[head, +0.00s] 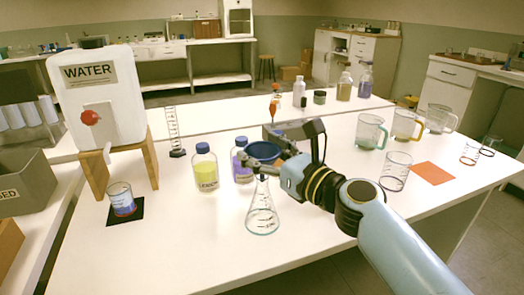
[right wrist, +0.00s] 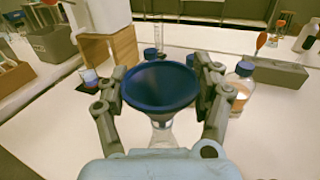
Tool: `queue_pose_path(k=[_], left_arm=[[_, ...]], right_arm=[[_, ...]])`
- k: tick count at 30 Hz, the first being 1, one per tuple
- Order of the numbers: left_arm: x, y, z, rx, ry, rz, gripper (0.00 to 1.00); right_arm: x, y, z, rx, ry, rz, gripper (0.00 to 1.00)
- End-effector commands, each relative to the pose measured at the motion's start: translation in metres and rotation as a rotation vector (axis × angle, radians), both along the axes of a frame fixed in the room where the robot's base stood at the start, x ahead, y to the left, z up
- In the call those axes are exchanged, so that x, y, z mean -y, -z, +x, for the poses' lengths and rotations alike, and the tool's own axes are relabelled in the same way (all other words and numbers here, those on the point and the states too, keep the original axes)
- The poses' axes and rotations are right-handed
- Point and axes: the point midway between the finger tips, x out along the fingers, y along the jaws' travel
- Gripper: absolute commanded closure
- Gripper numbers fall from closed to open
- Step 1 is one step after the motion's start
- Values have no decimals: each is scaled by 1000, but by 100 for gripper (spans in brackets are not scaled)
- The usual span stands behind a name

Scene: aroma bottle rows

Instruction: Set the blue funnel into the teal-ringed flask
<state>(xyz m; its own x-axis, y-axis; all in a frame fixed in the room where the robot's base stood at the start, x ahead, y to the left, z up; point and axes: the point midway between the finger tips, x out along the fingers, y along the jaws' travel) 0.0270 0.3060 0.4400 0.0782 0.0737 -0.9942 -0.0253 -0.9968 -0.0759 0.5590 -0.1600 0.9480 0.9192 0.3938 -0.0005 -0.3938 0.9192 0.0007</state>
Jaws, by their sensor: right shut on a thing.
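The blue funnel (head: 263,151) is between the fingers of my right gripper (head: 268,163), which is shut on it. In the right wrist view the funnel (right wrist: 160,82) sits mouth up between both fingers and looks about upright. The clear conical flask (head: 262,217) stands on the white table directly below it, with a teal line around its base. The flask also shows partly under the funnel in the right wrist view (right wrist: 161,136). The funnel's lower tip overlaps the flask's mouth, and I cannot tell whether it is inside the neck. My left gripper is out of view.
A yellow bottle (head: 205,170) and a purple bottle (head: 241,165) stand close left of the funnel. The water tank (head: 125,108) on its wooden stand and a beaker (head: 121,199) are farther left. A glass beaker (head: 396,172) and orange mat (head: 434,171) lie right. The front table is clear.

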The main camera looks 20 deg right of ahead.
Motion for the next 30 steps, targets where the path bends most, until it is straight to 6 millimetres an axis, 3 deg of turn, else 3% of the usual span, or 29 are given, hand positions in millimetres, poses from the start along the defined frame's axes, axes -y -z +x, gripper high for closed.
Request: queue_pose_path(k=[18,19,24,26,30], left_arm=[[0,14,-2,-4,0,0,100],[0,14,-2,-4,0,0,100],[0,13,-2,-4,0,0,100],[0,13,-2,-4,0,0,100],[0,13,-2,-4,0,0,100]], right_arm=[[0,17,0,0,0,1,54],[0,16,0,0,0,1,32],[0,15,0,0,0,1,10],[0,15,0,0,0,1,4],[0,15,0,0,0,1,4]])
